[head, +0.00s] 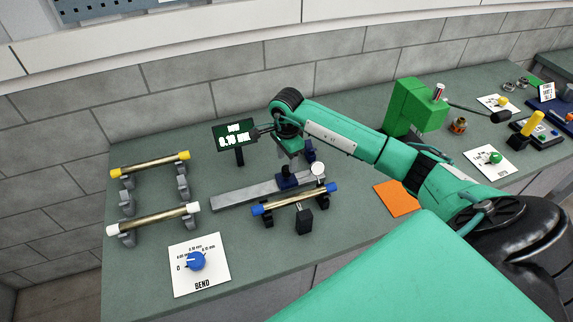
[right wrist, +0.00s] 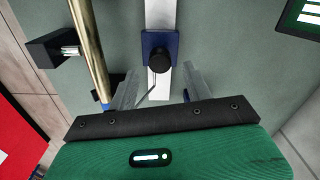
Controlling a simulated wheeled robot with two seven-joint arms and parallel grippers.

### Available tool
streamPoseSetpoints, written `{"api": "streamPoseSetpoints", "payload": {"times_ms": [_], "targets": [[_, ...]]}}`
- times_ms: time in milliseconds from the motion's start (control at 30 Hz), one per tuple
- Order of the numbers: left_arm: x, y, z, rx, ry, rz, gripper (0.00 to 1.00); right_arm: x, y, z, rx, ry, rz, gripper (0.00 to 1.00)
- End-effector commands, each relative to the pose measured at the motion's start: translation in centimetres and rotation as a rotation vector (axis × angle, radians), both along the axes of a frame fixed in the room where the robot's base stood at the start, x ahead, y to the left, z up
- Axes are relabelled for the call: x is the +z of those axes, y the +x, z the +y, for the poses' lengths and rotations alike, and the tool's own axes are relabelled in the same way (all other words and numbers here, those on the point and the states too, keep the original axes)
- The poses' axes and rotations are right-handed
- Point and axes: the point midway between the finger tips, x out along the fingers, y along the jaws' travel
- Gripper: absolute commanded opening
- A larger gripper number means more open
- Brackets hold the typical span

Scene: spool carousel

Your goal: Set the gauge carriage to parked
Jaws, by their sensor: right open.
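The gauge carriage is a blue block (head: 287,182) on a long grey rail (head: 238,192), with a round white dial gauge (head: 318,169) beside it at the rail's right end. In the right wrist view the blue carriage (right wrist: 149,41) carries a black knob (right wrist: 160,61) and straddles the pale rail (right wrist: 161,14). My right gripper (head: 292,160) is over the carriage, pointing down. Its two fingers (right wrist: 160,86) are open and apart, with the knob ahead of the gap between them and nothing held. My left gripper is not in view.
A brass rod with blue ends (head: 297,198) lies on supports in front of the rail. Two more rods, yellow-ended (head: 150,164) and white-ended (head: 153,219), rest at left. A small display (head: 233,134) stands behind. A blue dial on a BEND card (head: 196,261) is in front.

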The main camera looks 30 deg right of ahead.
Motion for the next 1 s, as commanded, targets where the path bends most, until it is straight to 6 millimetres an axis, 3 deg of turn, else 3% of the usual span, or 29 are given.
{"api": "streamPoseSetpoints", "payload": {"times_ms": [33, 300, 667, 700, 933, 1000], "targets": [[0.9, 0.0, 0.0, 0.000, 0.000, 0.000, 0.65, -0.7, -0.1, 0.1, -0.001, 0.002, 0.004, 0.50], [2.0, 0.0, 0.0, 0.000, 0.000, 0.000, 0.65, -4.5, 0.0, 0.1, -0.001, 0.002, 0.000, 0.50], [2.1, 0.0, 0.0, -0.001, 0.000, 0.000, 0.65, -5.3, 0.0, 0.0, 0.000, 0.001, -0.001, 0.50], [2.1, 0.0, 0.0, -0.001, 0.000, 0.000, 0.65, -5.3, 0.0, 0.0, 0.000, 0.001, -0.001, 0.48], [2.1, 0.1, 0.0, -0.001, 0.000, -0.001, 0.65, -5.2, 0.0, 0.0, 0.000, 0.001, -0.001, 0.03], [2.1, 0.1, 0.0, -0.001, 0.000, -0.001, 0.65, -5.2, 0.0, 0.0, 0.000, 0.001, -0.001, 0.00]]}}
